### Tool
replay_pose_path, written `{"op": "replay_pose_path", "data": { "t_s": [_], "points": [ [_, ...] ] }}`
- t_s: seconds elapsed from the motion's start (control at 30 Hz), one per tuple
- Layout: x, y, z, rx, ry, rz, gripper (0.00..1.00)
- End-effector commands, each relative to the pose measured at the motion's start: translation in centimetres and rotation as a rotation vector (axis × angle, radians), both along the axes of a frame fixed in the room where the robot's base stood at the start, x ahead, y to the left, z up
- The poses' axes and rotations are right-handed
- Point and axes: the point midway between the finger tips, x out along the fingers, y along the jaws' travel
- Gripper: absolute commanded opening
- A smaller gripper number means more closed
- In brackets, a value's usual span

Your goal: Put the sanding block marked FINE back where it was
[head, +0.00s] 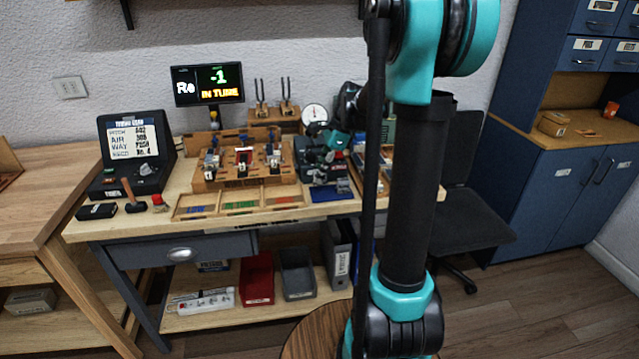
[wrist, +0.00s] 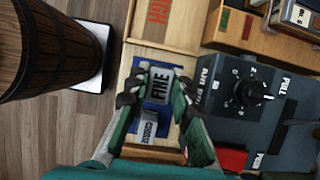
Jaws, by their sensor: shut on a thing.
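The sanding block marked FINE (wrist: 159,86), grey with dark lettering, is between the fingers of my gripper (wrist: 162,80) in the wrist view. My gripper is shut on it.
A grey device with a black dial (wrist: 252,93) stands close to the right of my gripper. A tray part with red lettering (wrist: 160,14) lies beyond the blocks. A dark wooden cylinder (wrist: 45,50) is at left. The bench (head: 130,222) holds an action model (head: 240,165).

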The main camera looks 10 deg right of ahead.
Motion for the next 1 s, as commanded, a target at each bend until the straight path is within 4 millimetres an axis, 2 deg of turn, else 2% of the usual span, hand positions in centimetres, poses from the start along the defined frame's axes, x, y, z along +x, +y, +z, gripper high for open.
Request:
{"op": "replay_pose_path", "data": {
  "t_s": [0.33, 0.73, 0.77, 0.9, 1.0],
  "points": [
    [0.0, 0.0, -3.8, 0.000, 0.000, 0.000, 0.00],
    [0.0, 0.0, -4.2, 0.000, 0.000, 0.000, 0.00],
    [0.0, 0.0, -4.3, 0.000, 0.000, 0.000, 0.23],
    [0.0, 0.0, -4.2, 0.000, 0.000, 0.000, 0.40],
    [0.0, 0.0, -4.2, 0.000, 0.000, 0.000, 0.42]
  ]
}}
